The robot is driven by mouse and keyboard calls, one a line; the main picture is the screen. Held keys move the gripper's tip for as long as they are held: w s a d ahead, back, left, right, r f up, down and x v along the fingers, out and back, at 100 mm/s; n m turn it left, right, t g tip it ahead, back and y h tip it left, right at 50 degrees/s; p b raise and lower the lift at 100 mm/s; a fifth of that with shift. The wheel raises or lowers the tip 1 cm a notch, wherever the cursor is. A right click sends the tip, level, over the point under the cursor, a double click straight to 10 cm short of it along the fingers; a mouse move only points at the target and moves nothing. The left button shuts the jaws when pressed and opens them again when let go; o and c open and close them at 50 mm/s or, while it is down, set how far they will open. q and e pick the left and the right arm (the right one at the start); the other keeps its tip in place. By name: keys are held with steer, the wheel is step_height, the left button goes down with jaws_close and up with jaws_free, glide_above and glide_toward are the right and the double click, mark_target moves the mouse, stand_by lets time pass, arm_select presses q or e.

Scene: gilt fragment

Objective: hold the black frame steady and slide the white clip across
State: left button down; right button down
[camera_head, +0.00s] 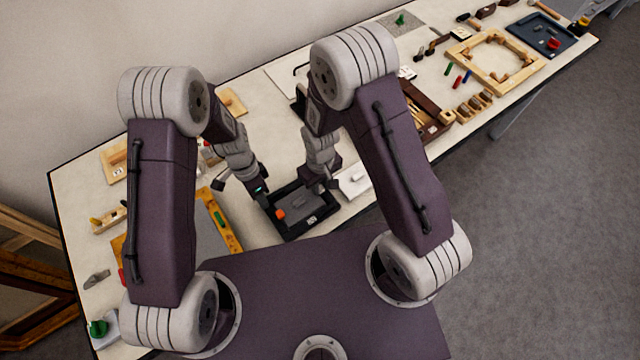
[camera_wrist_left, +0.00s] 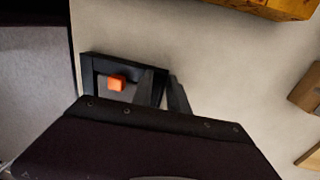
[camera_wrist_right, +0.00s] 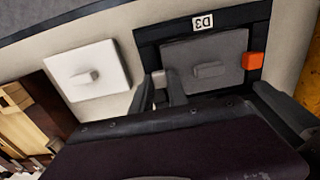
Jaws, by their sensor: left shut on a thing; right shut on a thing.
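The black frame (camera_head: 291,233) lies on the table in front of me, around a grey panel (camera_head: 307,206) with a small handle. An orange block (camera_head: 280,214) sits at its left side. My left gripper (camera_head: 264,198) is shut on the frame's left wall; in the left wrist view its fingers (camera_wrist_left: 162,84) straddle that wall. My right gripper (camera_head: 330,184) is at the opposite side of the frame. In the right wrist view its fingers (camera_wrist_right: 160,84) are shut on the small white clip (camera_wrist_right: 158,76), which is mostly hidden between them.
A white panel with a knob (camera_wrist_right: 87,72) lies just beside the frame, close to my right gripper. Wooden parts and tools, a wooden frame (camera_head: 460,57) and a dark tray (camera_head: 543,38) fill the right part of the table.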

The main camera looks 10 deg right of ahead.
arm_select(q)
steer(key=shift+s+a+f, duration=0.1)
steer(key=shift+s+f, duration=0.15)
steer(key=shift+s, duration=0.15)
stand_by(0.4)
arm_select(e)
steer(key=shift+a, duration=0.25)
steer(key=c, duration=1.3)
jaws_free()
steer(key=shift+f, duration=0.1)
step_height(320, 180, up, 12)
steer(key=shift+s+r, duration=0.1)
steer(key=shift+s, duration=0.05)
arm_select(q)
steer(key=c, duration=1.2)
jaws_free()
steer(key=shift+w, duration=0.1)
